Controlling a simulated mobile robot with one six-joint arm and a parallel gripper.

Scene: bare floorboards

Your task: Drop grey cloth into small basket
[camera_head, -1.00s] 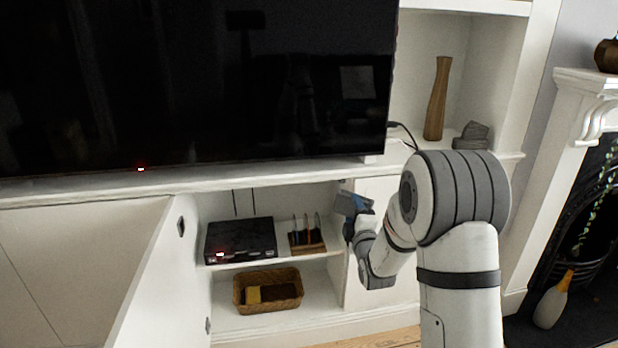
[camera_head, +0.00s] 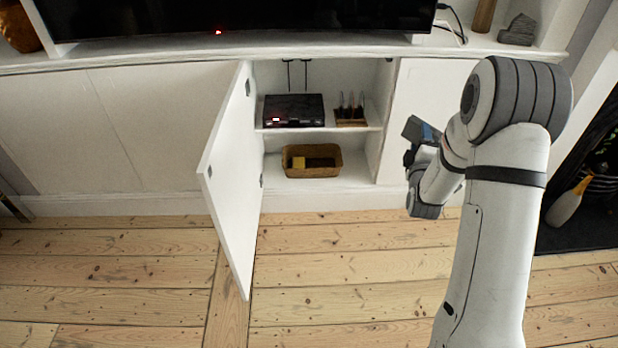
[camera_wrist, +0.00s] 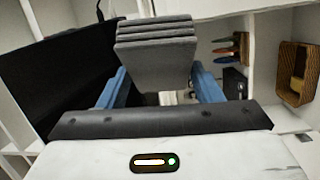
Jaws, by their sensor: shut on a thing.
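My gripper (camera_wrist: 160,82) has blue fingers and is shut on a folded grey cloth (camera_wrist: 155,55) in the wrist view. In the head view my gripper (camera_head: 421,134) is held in the air to the right of the open cabinet, and the cloth is hard to make out. The small basket (camera_head: 312,173) is brown and woven and stands on the cabinet's lower shelf. A yellow item and something dark are in it. The basket also shows at the right edge of the wrist view (camera_wrist: 287,84), apart from the cloth.
A white cabinet door (camera_head: 232,180) stands open to the left of the shelves. A black box (camera_head: 294,111) and a small wooden rack (camera_head: 350,116) with upright items stand on the shelf above the basket. The wooden floor (camera_head: 340,270) in front is clear.

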